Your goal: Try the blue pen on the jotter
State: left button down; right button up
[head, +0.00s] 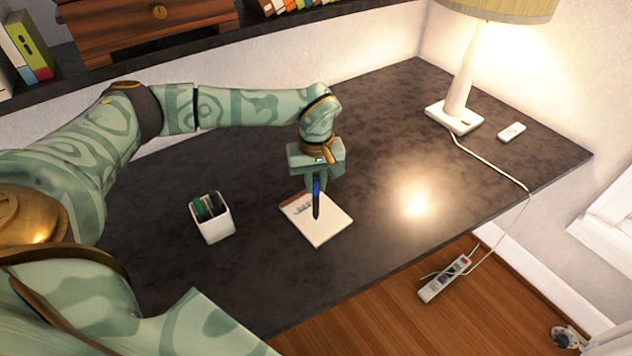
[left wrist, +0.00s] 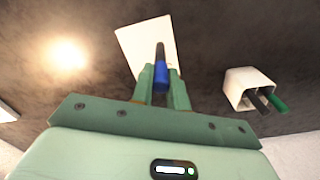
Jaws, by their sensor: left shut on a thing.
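My left gripper (head: 317,181) is shut on the blue pen (head: 316,203), which points down over the jotter. The pen also shows between the fingers in the left wrist view (left wrist: 161,72). The jotter (head: 322,228) is a small white pad with a reddish top edge and some dark marks near that edge. It lies flat on the dark desk (head: 400,160). Whether the pen tip touches the paper I cannot tell. The jotter shows beyond the gripper in the left wrist view (left wrist: 134,42). My right gripper is not in view.
A white pen cup (head: 217,226) with green and dark pens stands left of the jotter. A lit lamp (head: 455,100) and a small white remote-like object (head: 511,131) are at the back right. A cord runs over the desk edge to a power strip (head: 444,279). The desk's middle right is clear.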

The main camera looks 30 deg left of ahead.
aim_at(315, 195)
pick_arm(q)
jog(key=shift+p, duration=0.35)
jog(key=shift+f+b, duration=0.6)
jog(key=shift+f, duration=0.55)
jog(key=shift+f+b, duration=0.5)
jog(key=shift+f, duration=0.75)
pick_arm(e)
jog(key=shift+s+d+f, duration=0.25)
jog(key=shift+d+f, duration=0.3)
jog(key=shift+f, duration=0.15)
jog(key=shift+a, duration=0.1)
